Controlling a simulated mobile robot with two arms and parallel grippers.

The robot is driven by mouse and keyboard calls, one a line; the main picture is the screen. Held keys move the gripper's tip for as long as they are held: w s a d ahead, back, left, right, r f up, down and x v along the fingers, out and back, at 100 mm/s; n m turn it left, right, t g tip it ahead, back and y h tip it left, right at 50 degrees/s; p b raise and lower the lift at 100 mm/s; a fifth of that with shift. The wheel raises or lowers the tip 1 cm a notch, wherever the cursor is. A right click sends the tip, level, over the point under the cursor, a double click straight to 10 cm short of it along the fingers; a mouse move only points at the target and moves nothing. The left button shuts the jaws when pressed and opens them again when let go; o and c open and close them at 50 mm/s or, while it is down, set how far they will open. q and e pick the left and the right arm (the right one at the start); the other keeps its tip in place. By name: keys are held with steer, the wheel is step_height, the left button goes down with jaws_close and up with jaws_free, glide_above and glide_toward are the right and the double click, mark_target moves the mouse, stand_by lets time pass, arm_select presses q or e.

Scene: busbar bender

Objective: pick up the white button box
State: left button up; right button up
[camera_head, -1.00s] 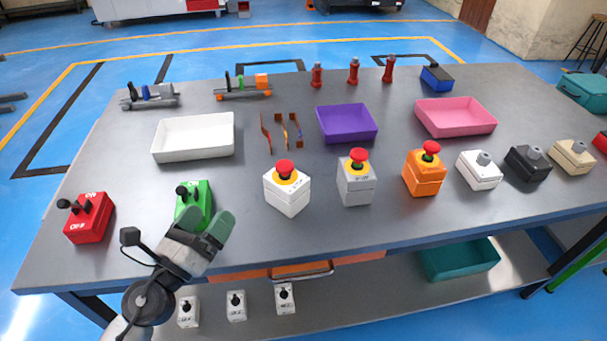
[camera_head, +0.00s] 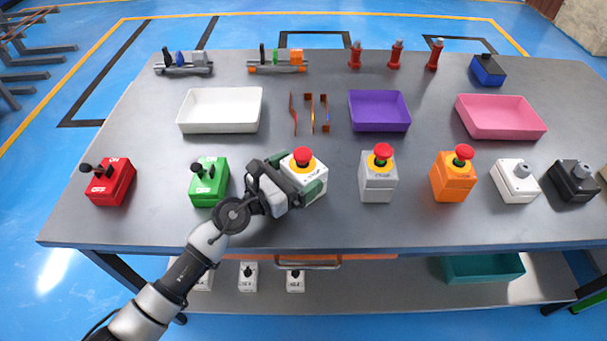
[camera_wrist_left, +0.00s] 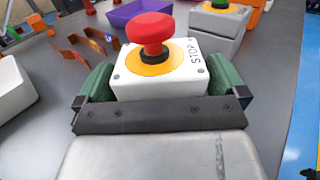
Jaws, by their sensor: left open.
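The white button box (camera_head: 312,178) has a red mushroom button on a yellow disc. It stands upright on the table, left of the grey button box. My left gripper (camera_head: 298,178) reaches it from the front left, with its green fingers open around the box. In the left wrist view the white button box (camera_wrist_left: 160,78) sits between the two fingers of my left gripper (camera_wrist_left: 161,88), one on each side. Whether the fingers touch its sides, I cannot tell. The box's lower part is hidden by the gripper. My right gripper is not in view.
A green switch box (camera_head: 209,182) stands close left of my left gripper, and a red one (camera_head: 110,182) farther left. The grey button box (camera_head: 378,180) and orange one (camera_head: 453,178) stand to the right. White (camera_head: 220,128) and purple (camera_head: 379,126) trays lie behind.

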arm_select(q)
steer(key=shift+x, duration=1.1)
steer(key=shift+a, duration=0.1)
steer(key=c, duration=0.7)
steer(key=shift+c, duration=0.3)
steer(key=shift+r, duration=0.1)
step_height(320, 180, up, 9)
steer(key=p, duration=0.5)
steer(key=shift+r, duration=0.45)
